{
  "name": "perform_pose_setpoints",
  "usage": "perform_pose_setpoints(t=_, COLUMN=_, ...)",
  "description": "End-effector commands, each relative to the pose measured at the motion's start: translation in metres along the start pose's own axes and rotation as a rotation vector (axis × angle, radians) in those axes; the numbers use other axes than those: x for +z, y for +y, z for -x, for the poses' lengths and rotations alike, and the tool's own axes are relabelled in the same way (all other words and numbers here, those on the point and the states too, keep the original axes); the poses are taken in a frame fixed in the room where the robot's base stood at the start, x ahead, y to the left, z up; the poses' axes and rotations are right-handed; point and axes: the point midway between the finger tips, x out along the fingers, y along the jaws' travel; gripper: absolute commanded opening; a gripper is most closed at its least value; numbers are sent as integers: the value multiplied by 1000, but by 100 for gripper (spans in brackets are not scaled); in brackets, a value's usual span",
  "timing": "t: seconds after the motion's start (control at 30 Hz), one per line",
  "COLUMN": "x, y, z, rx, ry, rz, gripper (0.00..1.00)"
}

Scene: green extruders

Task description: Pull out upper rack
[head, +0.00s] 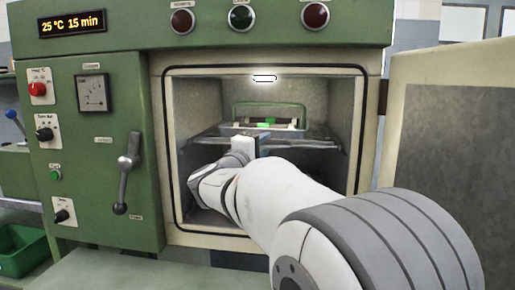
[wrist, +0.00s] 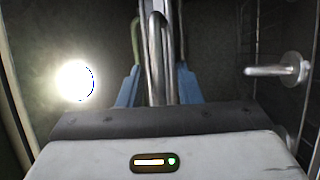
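The upper rack (head: 318,143) is a metal shelf in the open chamber of the green machine. A tray with a green handle (head: 270,106) stands on it. My arm reaches into the chamber, with my gripper (head: 260,143) at the rack's front edge. In the wrist view, the two blue fingers of my gripper (wrist: 158,84) stand apart, on either side of metal bars (wrist: 158,50) of the rack. A narrow gap seems to show beside the bars, so firm contact is not clear. My arm hides the lower chamber and part of the rack's front.
The chamber door (head: 450,150) stands open at the right. A grey lever (head: 128,172) juts from the panel at the left. The chamber walls are close around my gripper, and a metal peg (wrist: 278,70) sticks out at the right in the wrist view.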

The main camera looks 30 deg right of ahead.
Motion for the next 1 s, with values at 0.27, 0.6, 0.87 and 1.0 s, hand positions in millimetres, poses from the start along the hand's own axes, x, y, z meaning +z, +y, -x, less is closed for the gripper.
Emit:
perform_pose_setpoints(t=0.27, x=0, y=0, z=0, rx=0, ry=0, rz=0, gripper=23)
perform_pose_setpoints(t=0.6, x=1, y=0, z=0, rx=0, ry=-1, rz=1, gripper=0)
perform_pose_setpoints(t=0.87, x=1, y=0, z=0, rx=-1, ry=-2, rz=1, gripper=0)
perform_pose_setpoints(t=1.0, x=-2, y=0, z=4, rx=-1, ry=0, rz=2, gripper=0)
